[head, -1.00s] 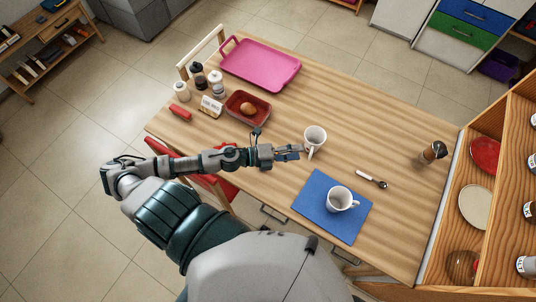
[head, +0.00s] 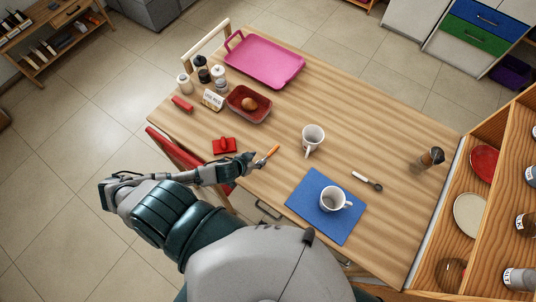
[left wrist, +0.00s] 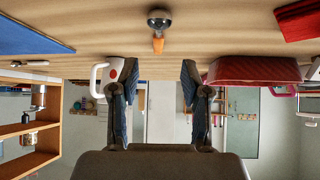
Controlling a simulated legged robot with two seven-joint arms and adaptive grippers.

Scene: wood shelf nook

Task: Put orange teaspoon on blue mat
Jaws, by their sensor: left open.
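The orange teaspoon (head: 272,151), with an orange handle and metal bowl, lies on the wooden table near its front edge. In the left wrist view, its handle (left wrist: 158,45) points away from me and its bowl is nearer. My left gripper (head: 250,160) is open and empty, just left of the spoon's bowl; its two fingers also show in the left wrist view (left wrist: 159,68), with the spoon lined up between them. The blue mat (head: 310,205) lies to the right, with a white mug (head: 332,199) standing on it. My right gripper is out of view.
A second white mug (head: 313,138) stands behind the mat. A black-and-white spoon (head: 367,181) lies right of it. A red item (head: 224,146) lies left of the orange teaspoon. A red dish (head: 243,106) and pink tray (head: 262,60) stand farther back. The mat's front part is bare.

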